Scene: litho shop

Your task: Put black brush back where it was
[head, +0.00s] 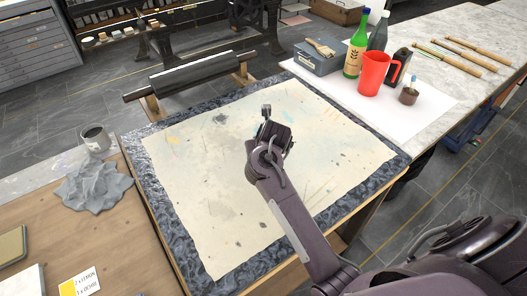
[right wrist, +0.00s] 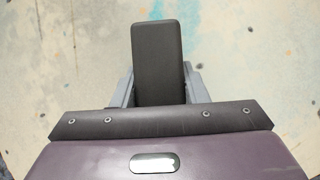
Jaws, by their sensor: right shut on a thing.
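My right gripper (head: 268,124) is over the middle of the paint-stained cream sheet (head: 190,190). It is shut on a dark, flat, rounded block, the black brush (right wrist: 158,62), which sits between the grey fingers in the right wrist view. No bristles show there. In the head view the gripper and wrist largely hide the brush, and I cannot tell its height above the sheet. My left gripper is not in view.
A red jug (head: 375,73), a green bottle (head: 355,43), a small brush pot (head: 409,93) and a grey box (head: 317,58) with a pale brush (head: 321,47) stand at back right. A black roller (head: 190,76) lies behind the sheet.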

